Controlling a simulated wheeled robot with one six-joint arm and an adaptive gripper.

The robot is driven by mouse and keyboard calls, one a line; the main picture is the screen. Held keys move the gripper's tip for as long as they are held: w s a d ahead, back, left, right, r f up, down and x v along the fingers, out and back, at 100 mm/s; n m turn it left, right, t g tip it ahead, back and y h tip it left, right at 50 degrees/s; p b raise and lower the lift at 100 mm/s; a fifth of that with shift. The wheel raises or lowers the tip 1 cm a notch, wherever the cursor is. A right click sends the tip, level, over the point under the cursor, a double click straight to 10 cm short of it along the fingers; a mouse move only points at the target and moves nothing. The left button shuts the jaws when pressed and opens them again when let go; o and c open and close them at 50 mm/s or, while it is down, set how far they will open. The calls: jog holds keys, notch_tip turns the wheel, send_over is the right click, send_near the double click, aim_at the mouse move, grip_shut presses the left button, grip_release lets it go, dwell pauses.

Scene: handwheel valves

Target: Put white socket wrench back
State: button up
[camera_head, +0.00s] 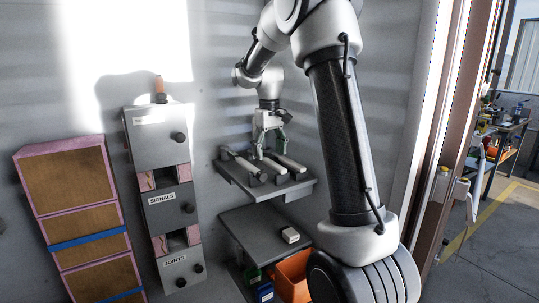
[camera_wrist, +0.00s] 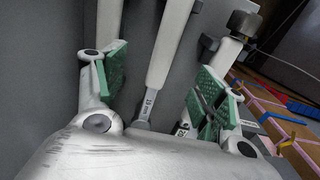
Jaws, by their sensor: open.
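Several white socket wrenches lie side by side on a grey upper shelf (camera_head: 296,191) in the head view. My gripper (camera_head: 268,150) points down over them, and its fingers partly hide the wrenches. In the wrist view my gripper (camera_wrist: 157,88) is open, with green pads left and right. A white wrench (camera_wrist: 172,42) with a grey marked end lies between the pads, with gaps on both sides. A second white wrench (camera_wrist: 228,50) with a dark round socket lies right of it, partly behind the right pad. Another white wrench (camera_wrist: 108,20) shows at the left.
A lower shelf (camera_head: 250,225) holds a small white block (camera_head: 290,235). An orange bin (camera_head: 293,277) is below. A door frame (camera_head: 450,130) is at the right.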

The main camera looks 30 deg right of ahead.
jog(key=shift+r, duration=1.7)
notch_tip(320, 180, up, 12)
jog(key=s+a+f+m, duration=0.1)
jog(key=s+f, duration=0.3)
jog(key=f, duration=0.2)
jog(key=s+a+f+t, duration=0.2)
jog(key=s+a, duration=0.1)
jog(key=s, duration=1)
jog(key=s+a+f+t, duration=0.2)
jog(key=s+a+f, duration=0.1)
jog(key=s, duration=1)
jog(key=shift+s+n, duration=0.3)
jog(key=shift+s, duration=0.1)
jog(key=shift+a, duration=0.1)
